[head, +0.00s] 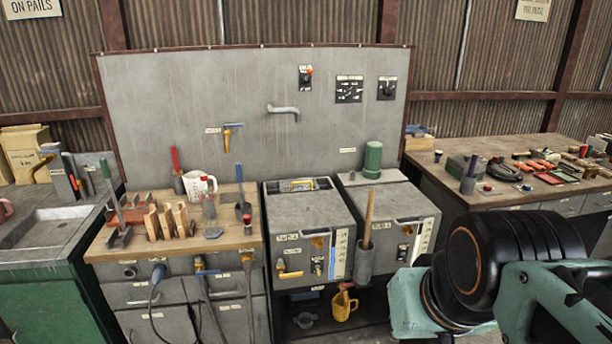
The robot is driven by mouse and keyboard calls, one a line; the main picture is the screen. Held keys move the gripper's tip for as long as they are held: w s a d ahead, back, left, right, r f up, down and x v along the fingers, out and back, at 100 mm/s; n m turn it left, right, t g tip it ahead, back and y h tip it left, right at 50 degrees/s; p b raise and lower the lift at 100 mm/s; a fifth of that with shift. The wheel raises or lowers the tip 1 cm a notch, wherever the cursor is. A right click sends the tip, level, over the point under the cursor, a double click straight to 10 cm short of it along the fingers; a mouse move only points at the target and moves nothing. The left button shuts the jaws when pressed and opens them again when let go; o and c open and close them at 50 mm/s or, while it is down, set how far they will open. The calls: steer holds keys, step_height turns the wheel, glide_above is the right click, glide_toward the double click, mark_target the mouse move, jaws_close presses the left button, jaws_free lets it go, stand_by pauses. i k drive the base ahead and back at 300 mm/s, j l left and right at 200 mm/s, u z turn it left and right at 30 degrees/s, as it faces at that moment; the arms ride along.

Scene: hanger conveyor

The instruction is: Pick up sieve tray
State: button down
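I cannot pick out a sieve tray with certainty in the head view. Small flat red and green framed pieces (565,176) lie on the right-hand bench, too small to tell what they are. My arm's black and teal links fill the lower right corner and hide part of the floor and the bench front. My gripper's fingers do not show.
A wooden-topped bench (100,249) with tools and a white jug (199,184) stands at left. Two grey cabinets (310,208) stand in the middle. A green-fronted sink unit (60,234) is at far left. The right-hand bench (440,178) holds many small items.

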mark_target(300, 185)
steer(key=z, duration=0.85)
steer(key=i+u, duration=0.25)
steer(key=u, duration=0.25)
steer(key=i+u, duration=0.3)
steer(key=u, duration=0.15)
steer(key=i+l+u, duration=0.15)
steer(key=i, duration=0.3)
steer(key=i+l+u, duration=0.15)
steer(key=i+l, duration=0.25)
steer(key=k+l+u, duration=0.1)
steer(key=l+u, duration=0.15)
steer(key=l, duration=0.7)
